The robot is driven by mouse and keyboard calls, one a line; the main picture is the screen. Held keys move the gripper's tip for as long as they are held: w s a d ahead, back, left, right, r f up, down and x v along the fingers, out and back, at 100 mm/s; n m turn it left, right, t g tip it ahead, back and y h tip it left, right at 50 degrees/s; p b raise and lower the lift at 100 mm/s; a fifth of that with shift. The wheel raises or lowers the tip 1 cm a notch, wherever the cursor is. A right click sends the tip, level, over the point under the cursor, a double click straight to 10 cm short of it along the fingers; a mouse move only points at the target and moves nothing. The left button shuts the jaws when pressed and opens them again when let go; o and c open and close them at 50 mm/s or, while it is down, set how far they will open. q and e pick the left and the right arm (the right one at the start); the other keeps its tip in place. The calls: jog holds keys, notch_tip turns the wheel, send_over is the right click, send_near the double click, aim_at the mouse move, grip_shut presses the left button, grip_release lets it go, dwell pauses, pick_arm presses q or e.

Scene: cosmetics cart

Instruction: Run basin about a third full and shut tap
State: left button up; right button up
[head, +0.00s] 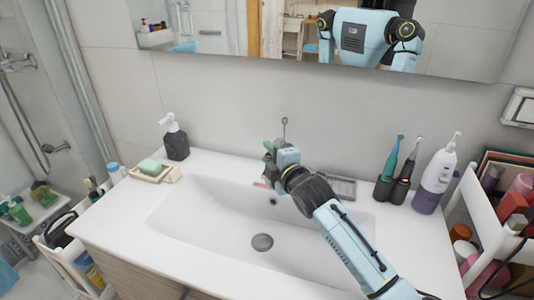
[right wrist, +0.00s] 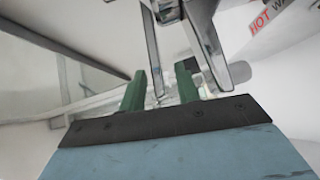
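The white basin (head: 210,215) is set in the counter, with a grey round drain piece (head: 262,242) at its bottom. I see no water in it and no stream. The chrome tap is mostly hidden behind my right gripper (head: 270,152) in the head view; its thin upright lever (head: 284,128) shows above. In the right wrist view, chrome tap parts (right wrist: 203,45) stand just beyond the green fingers of my right gripper (right wrist: 161,85). These fingers are apart with a gap between them; contact with the tap is unclear. My left gripper is out of view.
A dark soap dispenser (head: 176,140) and a soap dish (head: 154,172) stand at the counter's back left. Electric toothbrushes (head: 402,165) and a white-and-purple pump bottle (head: 436,175) stand at the right. A mirror (head: 225,35) hangs above. A cart (head: 480,215) stands at right.

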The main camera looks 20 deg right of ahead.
jog(key=shift+x, duration=0.8)
grip_shut()
